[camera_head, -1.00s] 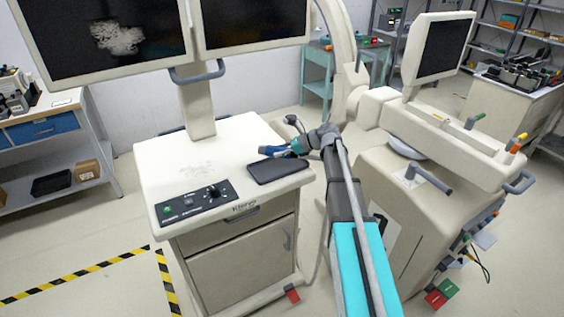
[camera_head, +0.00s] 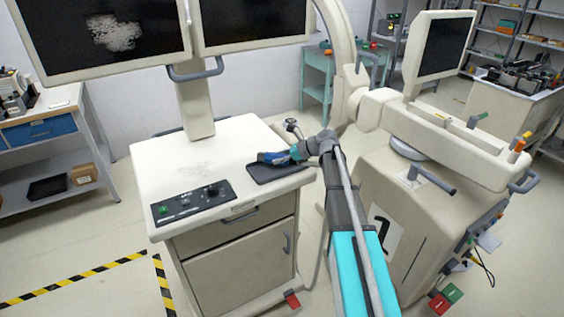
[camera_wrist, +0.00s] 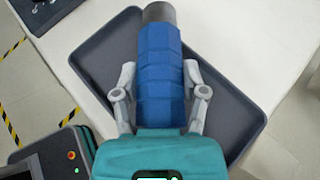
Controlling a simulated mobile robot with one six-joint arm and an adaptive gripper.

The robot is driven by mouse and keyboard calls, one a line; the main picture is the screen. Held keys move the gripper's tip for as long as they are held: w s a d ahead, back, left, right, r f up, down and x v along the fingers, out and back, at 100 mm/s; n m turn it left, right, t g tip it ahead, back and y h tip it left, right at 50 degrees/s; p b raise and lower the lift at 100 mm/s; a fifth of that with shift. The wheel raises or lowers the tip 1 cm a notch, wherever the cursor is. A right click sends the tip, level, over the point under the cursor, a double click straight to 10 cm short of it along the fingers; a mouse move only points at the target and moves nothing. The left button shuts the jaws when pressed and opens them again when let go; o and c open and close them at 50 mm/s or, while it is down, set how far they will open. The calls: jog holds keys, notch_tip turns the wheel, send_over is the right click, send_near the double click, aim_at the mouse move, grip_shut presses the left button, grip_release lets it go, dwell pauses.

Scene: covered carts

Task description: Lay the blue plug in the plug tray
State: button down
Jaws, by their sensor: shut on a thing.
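The blue plug (camera_wrist: 159,75) is a ribbed blue cylinder with a dark grey end. My gripper (camera_wrist: 161,85) is shut on it, one finger on each side, in the wrist view. The plug tray (camera_wrist: 222,107) is a dark, shallow, rimmed tray; the plug shows over its middle. I cannot tell whether the plug touches the tray floor. In the head view the tray (camera_head: 290,173) lies on the right part of the white cart top. The plug (camera_head: 270,157) and my gripper (camera_head: 292,153) show above its back edge there.
The white cart top (camera_head: 175,164) is mostly bare left of the tray. A black control panel (camera_head: 193,203) lies at its front left. Two monitors (camera_head: 110,32) stand over it. A second cart (camera_head: 410,190) with a thick beam stands close on the right.

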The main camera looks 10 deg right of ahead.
jog(key=shift+f, duration=0.1)
dwell(0.3)
jog(key=shift+c, duration=0.6)
grip_release()
jog(key=shift+s+d+r+p, duration=0.2)
jog(key=shift+d+r+p, duration=0.15)
jog(key=shift+r+p, duration=0.05)
jog(key=p+v, duration=0.5)
jog(key=v, duration=0.6)
jog(key=shift+f, duration=0.15)
